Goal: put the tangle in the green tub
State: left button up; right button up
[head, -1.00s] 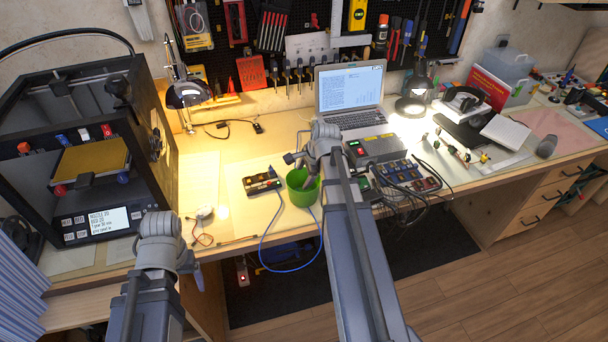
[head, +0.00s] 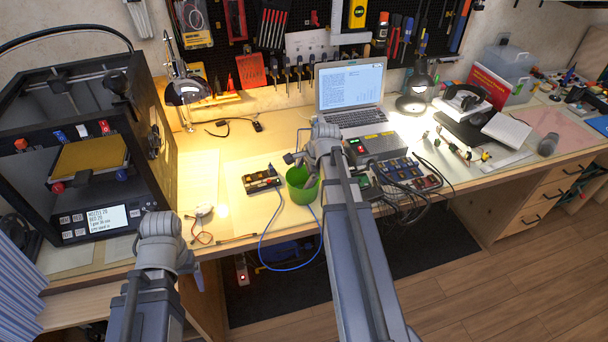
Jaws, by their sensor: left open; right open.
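The green tub (head: 301,195) stands near the bench's front edge. My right gripper (head: 310,182) is open, with its fingers at the tub's mouth; the wrist and arm cover part of the tub. I cannot tell what lies inside it. Black cables (head: 408,199) lie tangled around the small modules right of my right arm and droop over the front edge. A thin red and dark wire (head: 203,238) lies at the edge on the left. I cannot tell which of these is the task's tangle. My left gripper (head: 197,274) is open, low by the front edge, mostly hidden by its wrist.
A small black module (head: 262,182) lies left of the tub, and a blue cable (head: 262,252) loops over the edge. A black box (head: 372,148) and a laptop (head: 350,95) stand behind. A 3D printer (head: 75,150) fills the left. The bench left of the module is mostly clear.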

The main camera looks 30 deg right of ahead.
notch_tip(320, 180, up, 7)
jog(key=p, duration=0.7)
jog(key=shift+f, duration=0.1)
notch_tip(320, 180, down, 7)
jog(key=b, duration=0.7)
jog(key=shift+r, duration=0.25)
